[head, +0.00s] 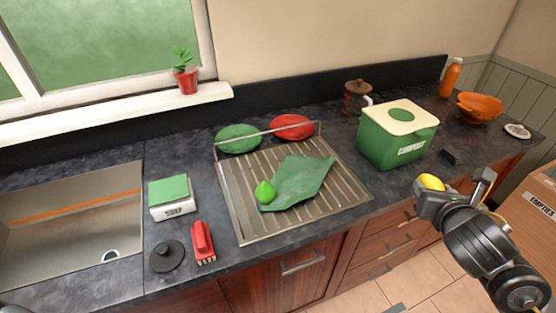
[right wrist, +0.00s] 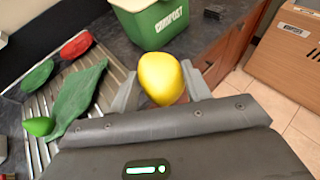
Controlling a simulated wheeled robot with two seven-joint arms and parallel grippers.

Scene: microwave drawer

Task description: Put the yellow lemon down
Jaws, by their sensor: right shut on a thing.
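The yellow lemon (head: 431,182) is held between the fingers of my right gripper (head: 455,187), at the right of the head view. In the right wrist view the lemon (right wrist: 161,78) sits between both fingertips (right wrist: 160,90), with its lower part hidden by the gripper body. My right gripper is shut on it, near the front edge of the counter and to the right of the green compost bin (head: 398,137). The bin has a cream lid with a green centre and also shows in the right wrist view (right wrist: 150,22). My left gripper is not in view.
A metal drainer (head: 240,220) holds a green cloth (head: 298,183), a green lime-like fruit (head: 265,192), and green and red plates. An orange bowl (head: 480,107) and a bottle (head: 450,78) stand at the back right. A cardboard box (head: 535,205) marked EMPTIES is at right.

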